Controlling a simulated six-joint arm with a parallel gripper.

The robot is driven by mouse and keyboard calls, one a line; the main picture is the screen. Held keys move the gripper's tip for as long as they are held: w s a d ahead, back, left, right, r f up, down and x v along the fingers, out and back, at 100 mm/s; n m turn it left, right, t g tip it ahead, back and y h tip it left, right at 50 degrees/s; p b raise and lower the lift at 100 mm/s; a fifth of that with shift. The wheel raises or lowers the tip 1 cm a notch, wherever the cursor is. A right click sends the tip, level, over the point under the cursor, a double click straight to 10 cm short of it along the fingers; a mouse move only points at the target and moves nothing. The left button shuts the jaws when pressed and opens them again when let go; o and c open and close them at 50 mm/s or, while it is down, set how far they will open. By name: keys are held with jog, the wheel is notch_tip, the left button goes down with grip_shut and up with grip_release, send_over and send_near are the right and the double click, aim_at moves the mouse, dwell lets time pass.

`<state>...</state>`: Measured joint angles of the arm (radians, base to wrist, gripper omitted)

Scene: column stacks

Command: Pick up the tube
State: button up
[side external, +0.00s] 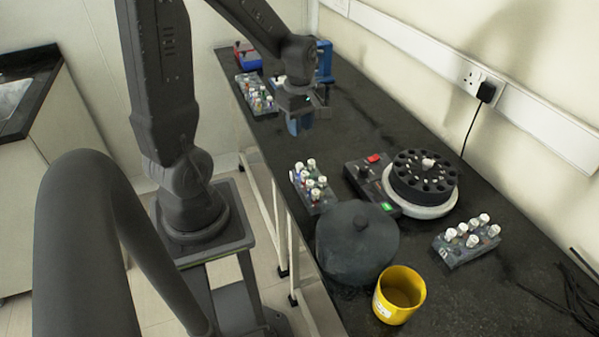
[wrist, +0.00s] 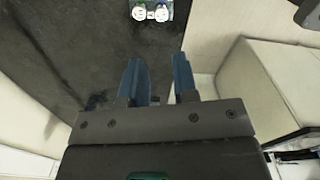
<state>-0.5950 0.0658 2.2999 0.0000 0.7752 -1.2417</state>
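White-capped tubes (side external: 311,163) stand in a small dark rack near the bench's front edge, in the side view. Another rack with white-capped tubes (side external: 473,241) is at the right, and one with several coloured tubes (side external: 258,101) is at the far left. Which tube is meant, I cannot tell. My gripper (side external: 300,124) hangs above the bench, between the far-left rack and the middle rack. In the wrist view its two blue fingers (wrist: 160,78) are apart with nothing between them.
A round black rotor (side external: 424,175) sits on a white base beside a control box (side external: 371,190). A dark lid (side external: 357,245) and a yellow cup (side external: 399,295) stand near the front. Blue equipment (side external: 324,62) is behind my gripper. Cables lie at the right.

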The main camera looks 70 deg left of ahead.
aim_at(299, 165)
notch_tip(299, 165, down, 13)
jog(key=shift+s+f, duration=0.1)
dwell(0.5)
grip_shut()
